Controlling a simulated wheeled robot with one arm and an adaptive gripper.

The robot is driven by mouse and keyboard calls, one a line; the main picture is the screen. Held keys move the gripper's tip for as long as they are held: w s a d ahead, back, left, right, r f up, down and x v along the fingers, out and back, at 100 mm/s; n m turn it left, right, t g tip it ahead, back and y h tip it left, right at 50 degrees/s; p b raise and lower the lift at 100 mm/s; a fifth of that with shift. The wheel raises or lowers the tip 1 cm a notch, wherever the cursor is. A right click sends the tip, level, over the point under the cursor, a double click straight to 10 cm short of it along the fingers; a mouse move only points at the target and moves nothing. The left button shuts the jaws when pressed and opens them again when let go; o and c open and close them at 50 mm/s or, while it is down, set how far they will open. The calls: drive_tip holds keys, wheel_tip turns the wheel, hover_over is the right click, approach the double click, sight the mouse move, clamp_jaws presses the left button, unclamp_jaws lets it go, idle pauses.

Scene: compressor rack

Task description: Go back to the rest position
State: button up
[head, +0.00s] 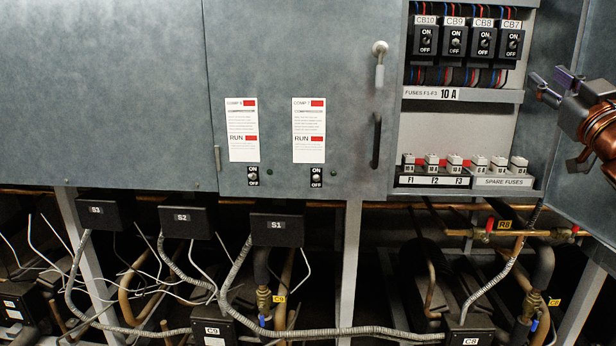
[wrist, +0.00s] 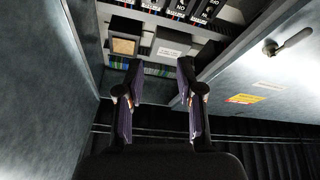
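My gripper (head: 556,84) is at the right edge of the head view, in front of the open cabinet door and right of the fuse and breaker bay. In the wrist view my gripper (wrist: 160,98) shows two dark fingers standing apart with nothing between them. It is open and empty. It touches nothing that I can see. Most of my arm is outside the head view.
The open cabinet door (head: 590,150) stands close behind my gripper. Left of it are breakers (head: 469,40), spare fuses (head: 500,165) and a closed grey panel (head: 300,60) with a handle (head: 376,142). Pipes with red valves (head: 490,228) and cables run below.

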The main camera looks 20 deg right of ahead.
drive_tip(key=w+a+f+m+g+h, duration=0.3)
drive_tip(key=w+f+m+g, duration=0.3)
drive_tip(key=f, duration=0.7)
drive_tip(key=a+f+n+g+y+p, duration=0.1)
drive_tip(key=a+f+g+y, duration=0.15)
drive_tip(key=a+f, duration=0.4)
drive_tip(key=a+f+g+y, duration=0.1)
drive_tip(key=a+f+g, duration=0.25)
drive_tip(key=f, duration=0.55)
drive_tip(key=s+a+f+n+g+y, duration=0.25)
drive_tip(key=s+a+f+g, duration=0.25)
drive_tip(key=s+a+f, duration=0.65)
drive_tip(key=s+a+f+n+g+y, duration=0.1)
drive_tip(key=s+a+f+g, duration=0.2)
drive_tip(key=s+a, duration=0.2)
drive_tip(key=s+a+f+g+y+p, duration=0.1)
drive_tip(key=s+a+f+g, duration=0.2)
drive_tip(key=s+a, duration=0.3)
drive_tip(key=s, duration=0.4)
drive_tip(key=shift+s+n+g+y, duration=0.2)
drive_tip(key=shift+n+g+y, duration=0.1)
drive_tip(key=shift+n+y, duration=0.1)
